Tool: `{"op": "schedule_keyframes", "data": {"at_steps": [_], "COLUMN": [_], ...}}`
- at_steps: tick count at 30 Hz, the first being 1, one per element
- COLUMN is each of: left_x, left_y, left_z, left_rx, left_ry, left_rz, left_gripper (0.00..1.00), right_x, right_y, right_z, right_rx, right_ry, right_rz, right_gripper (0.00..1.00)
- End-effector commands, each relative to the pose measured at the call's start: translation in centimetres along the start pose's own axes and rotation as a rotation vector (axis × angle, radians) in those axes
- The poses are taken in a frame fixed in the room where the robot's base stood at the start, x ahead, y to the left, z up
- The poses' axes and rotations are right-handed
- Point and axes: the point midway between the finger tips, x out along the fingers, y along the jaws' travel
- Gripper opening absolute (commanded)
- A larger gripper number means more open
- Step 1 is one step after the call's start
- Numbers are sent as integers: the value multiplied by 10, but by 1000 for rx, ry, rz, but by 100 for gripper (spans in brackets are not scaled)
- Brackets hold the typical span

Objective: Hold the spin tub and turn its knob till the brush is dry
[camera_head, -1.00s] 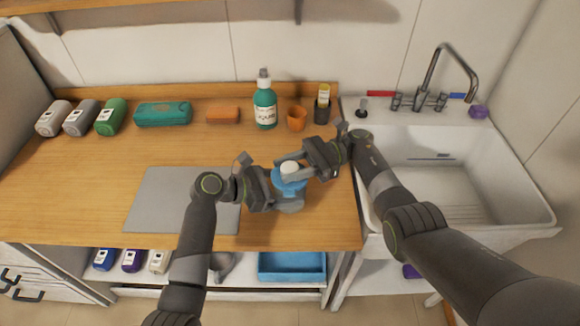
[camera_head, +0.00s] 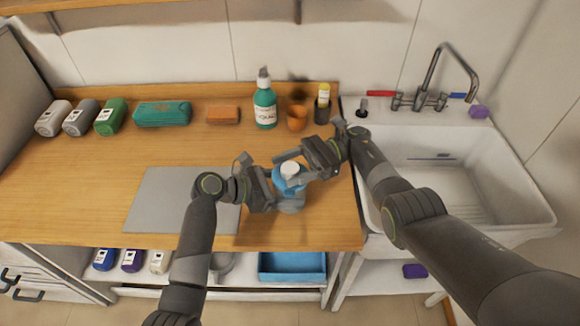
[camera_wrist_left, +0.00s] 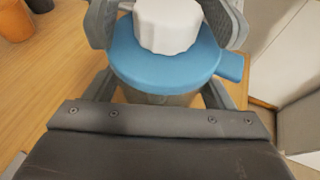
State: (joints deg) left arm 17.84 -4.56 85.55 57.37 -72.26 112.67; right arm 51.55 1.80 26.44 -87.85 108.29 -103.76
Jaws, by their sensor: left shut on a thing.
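The spin tub (camera_head: 291,203) stands on the wooden counter, right of the grey mat, with a blue lid (camera_wrist_left: 160,72) and a white ribbed knob (camera_wrist_left: 168,24) on top. My left gripper (camera_head: 277,196) comes in from the left and is shut on the tub's body below the lid. My right gripper (camera_head: 294,170) reaches in from the right at knob height. Its fingers are spread on either side of the knob, with a gap visible in the left wrist view. The knob also shows in the head view (camera_head: 289,168). I cannot make out a brush inside the tub.
The grey mat (camera_head: 160,200) lies left of the tub. A green pump bottle (camera_head: 265,105), an orange cup (camera_head: 297,118) and a dark holder (camera_head: 322,110) stand behind. The sink (camera_head: 450,185) is right of the counter. A blue tray (camera_head: 292,265) sits below.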

Motion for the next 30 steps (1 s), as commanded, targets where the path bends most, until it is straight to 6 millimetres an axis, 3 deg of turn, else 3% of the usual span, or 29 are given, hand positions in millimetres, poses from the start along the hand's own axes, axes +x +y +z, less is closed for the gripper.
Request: {"op": "schedule_keyframes", "data": {"at_steps": [14, 20, 30], "left_x": [0, 0, 0], "left_y": [2, 2, 2], "left_z": [0, 0, 0], "left_rx": [1, 1, 1], "left_ry": [1, 2, 2], "left_rz": [4, 5, 5], "left_gripper": [45, 45, 45], "right_x": [1, 1, 1], "right_y": [0, 1, 1], "right_z": [10, 30, 80], "right_rx": [-6, -7, -5], "right_ry": [-2, -2, -2], "right_rz": [4, 4, 3], "right_gripper": [60, 60, 60]}}
